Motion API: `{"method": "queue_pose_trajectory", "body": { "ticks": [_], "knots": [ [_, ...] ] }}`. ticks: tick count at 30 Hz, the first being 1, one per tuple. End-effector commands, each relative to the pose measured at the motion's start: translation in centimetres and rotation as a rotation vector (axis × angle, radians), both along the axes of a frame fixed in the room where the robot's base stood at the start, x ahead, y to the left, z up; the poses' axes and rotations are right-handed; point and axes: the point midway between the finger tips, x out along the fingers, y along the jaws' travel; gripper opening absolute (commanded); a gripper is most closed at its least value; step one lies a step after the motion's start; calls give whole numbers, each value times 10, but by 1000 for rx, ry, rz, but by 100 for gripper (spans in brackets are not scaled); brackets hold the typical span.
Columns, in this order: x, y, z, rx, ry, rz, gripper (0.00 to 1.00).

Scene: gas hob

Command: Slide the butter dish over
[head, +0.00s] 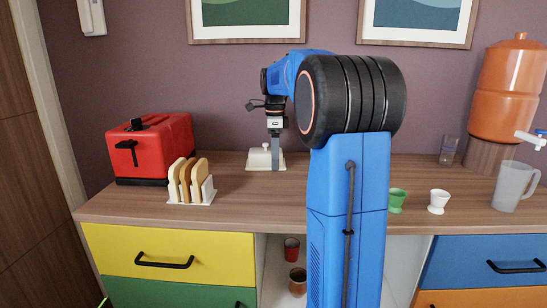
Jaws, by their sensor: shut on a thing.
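The cream butter dish (258,159) has a domed lid with a small knob and a flat base. It stands on the wooden counter, toward the back, left of my arm. My gripper (276,164) points straight down at the dish, its narrow grey fingers overlapping the right part of it. The gripper is shut on the butter dish. The fingers hide part of the lid, and the exact contact spot is too small to tell.
A red toaster (152,150) and a white toast rack (207,192) with bread stand left of the dish. My arm blocks the counter's middle. Green (397,200) and white (438,201) cups, a glass (448,151), a jug (512,186) and an orange dispenser (510,92) stand right.

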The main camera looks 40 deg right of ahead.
Motion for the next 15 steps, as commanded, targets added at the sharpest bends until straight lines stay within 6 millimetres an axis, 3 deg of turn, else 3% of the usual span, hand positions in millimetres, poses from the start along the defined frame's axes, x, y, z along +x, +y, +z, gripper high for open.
{"method": "queue_pose_trajectory", "body": {
  "ticks": [12, 13, 15],
  "knots": [
    [0, -1, 0, -1, -1, 3, 44],
    [0, -1, 0, -1, -1, 3, 82],
    [0, -1, 0, -1, -1, 3, 97]
  ]
}}
